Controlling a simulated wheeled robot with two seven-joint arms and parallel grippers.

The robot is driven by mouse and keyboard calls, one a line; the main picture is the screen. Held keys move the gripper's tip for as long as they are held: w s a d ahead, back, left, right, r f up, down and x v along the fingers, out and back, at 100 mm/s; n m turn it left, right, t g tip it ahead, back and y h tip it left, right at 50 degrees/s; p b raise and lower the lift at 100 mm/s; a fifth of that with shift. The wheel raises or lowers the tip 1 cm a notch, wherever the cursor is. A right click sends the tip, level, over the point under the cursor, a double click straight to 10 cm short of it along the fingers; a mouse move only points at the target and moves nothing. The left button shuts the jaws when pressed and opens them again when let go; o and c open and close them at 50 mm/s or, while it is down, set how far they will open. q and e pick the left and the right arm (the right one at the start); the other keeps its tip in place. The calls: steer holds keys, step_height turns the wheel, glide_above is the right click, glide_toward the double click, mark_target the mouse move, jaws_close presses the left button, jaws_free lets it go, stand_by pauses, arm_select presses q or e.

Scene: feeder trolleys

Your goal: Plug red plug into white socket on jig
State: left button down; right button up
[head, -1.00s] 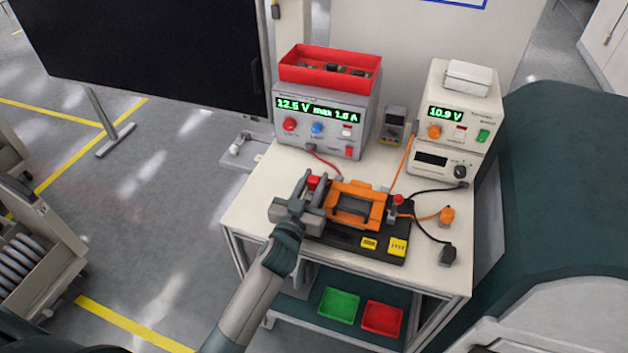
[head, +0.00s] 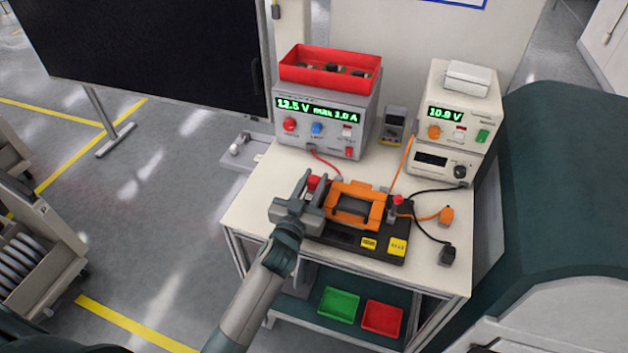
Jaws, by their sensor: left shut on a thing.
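The jig stands on the bench as a black base (head: 345,238) with an orange frame (head: 345,216) on top. My left gripper (head: 305,192) is at the jig's left end, its jaws shut. A red part (head: 313,182) shows at the fingers. I take it for the red plug, though it could be a red knob like the one at the jig's right end (head: 397,200). A red lead (head: 325,161) runs from the power supply toward the jig, and its end is hidden. I cannot make out the white socket. My right gripper is not in view.
Behind the jig stand a power supply (head: 325,118) with a red bin (head: 328,68) on it, a small meter (head: 393,125) and a second stacked unit (head: 455,115). An orange plug (head: 446,215) and a black plug (head: 447,254) lie at the right. The bench's front right corner is clear.

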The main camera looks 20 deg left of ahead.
arm_select(q)
steer(key=shift+f+b, duration=0.3)
steer(key=shift+f, duration=0.05)
steer(key=shift+f+b, duration=0.3)
steer(key=shift+f, duration=0.15)
steer(key=c, duration=1.3)
jaws_free()
steer(key=shift+c, duration=0.2)
steer(key=shift+s, duration=0.15)
steer(key=shift+s, duration=0.6)
steer(key=s+b, duration=0.4)
steer(key=s, duration=1.2)
steer(key=shift+a+b, duration=0.3)
